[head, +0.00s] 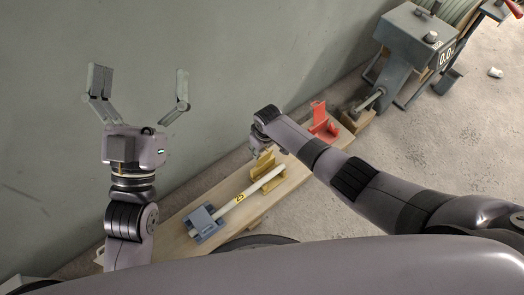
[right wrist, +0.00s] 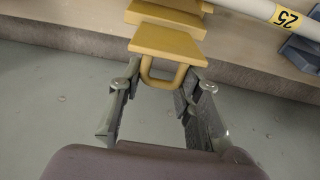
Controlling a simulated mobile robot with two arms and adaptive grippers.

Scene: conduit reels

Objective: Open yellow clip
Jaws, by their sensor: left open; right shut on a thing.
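The yellow clip (head: 264,161) sits on a wooden board by the far end of a white conduit (head: 250,193) marked 25. In the right wrist view its yellow plate (right wrist: 167,42) ends in a loop handle (right wrist: 163,80). My right gripper (right wrist: 165,88) is shut on this handle, one finger on each side. In the head view my right wrist hides most of that gripper. In the head view the clip's plate stands up beside the conduit; how far it is open I cannot tell. My left gripper (head: 139,88) is open and empty, raised at the left near the wall.
A blue-grey clip (head: 204,224) holds the conduit's near end. A red clip (head: 320,120) stands open farther along the wooden board (head: 176,240). A grey machine (head: 414,40) with a display stands at the back right. The concrete floor at right is mostly clear.

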